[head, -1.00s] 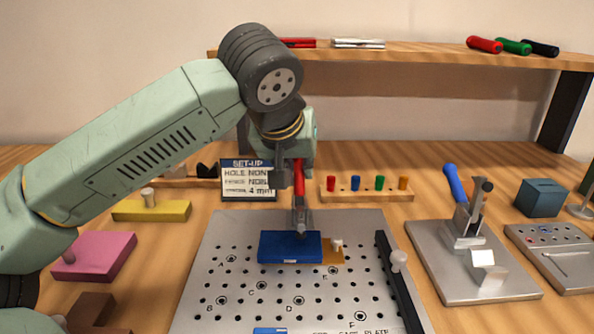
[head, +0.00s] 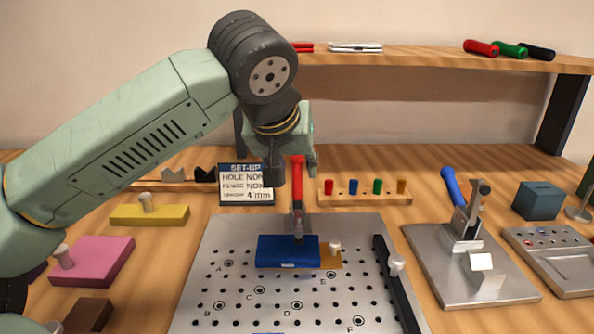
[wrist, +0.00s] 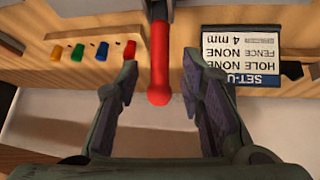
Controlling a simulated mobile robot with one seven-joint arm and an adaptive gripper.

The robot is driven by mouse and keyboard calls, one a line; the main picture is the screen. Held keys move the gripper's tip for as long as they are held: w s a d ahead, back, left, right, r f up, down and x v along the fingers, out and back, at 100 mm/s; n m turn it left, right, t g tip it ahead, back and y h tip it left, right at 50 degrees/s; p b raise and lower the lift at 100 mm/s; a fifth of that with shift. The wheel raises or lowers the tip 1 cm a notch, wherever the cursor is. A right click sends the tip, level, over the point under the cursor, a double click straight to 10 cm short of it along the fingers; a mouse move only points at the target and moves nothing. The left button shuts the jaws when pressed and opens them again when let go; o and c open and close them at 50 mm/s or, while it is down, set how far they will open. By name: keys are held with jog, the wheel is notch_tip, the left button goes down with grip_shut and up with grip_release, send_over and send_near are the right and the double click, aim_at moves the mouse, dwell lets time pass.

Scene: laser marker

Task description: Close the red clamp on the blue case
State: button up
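The red clamp (head: 297,172) stands with its red handle roughly upright behind the blue case (head: 288,251). Its metal lower part reaches down to the case's back edge; whether its tip presses on the case I cannot tell. My gripper (wrist: 160,72) is open in the wrist view. Its two fingers are on either side of the red handle, with a visible gap on each side. In the head view, my gripper (head: 290,165) is at the handle's upper part.
A second clamp with a blue handle (head: 453,187) stands on a metal base to the right. A set-up card (head: 247,185) and a peg rack (head: 365,193) stand behind the plate. A black bar (head: 396,285) with a knob lies along the plate's right side. A wooden shelf (head: 430,60) spans the back.

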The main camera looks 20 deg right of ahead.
jog(key=v, duration=1)
jog(key=shift+c, duration=0.2)
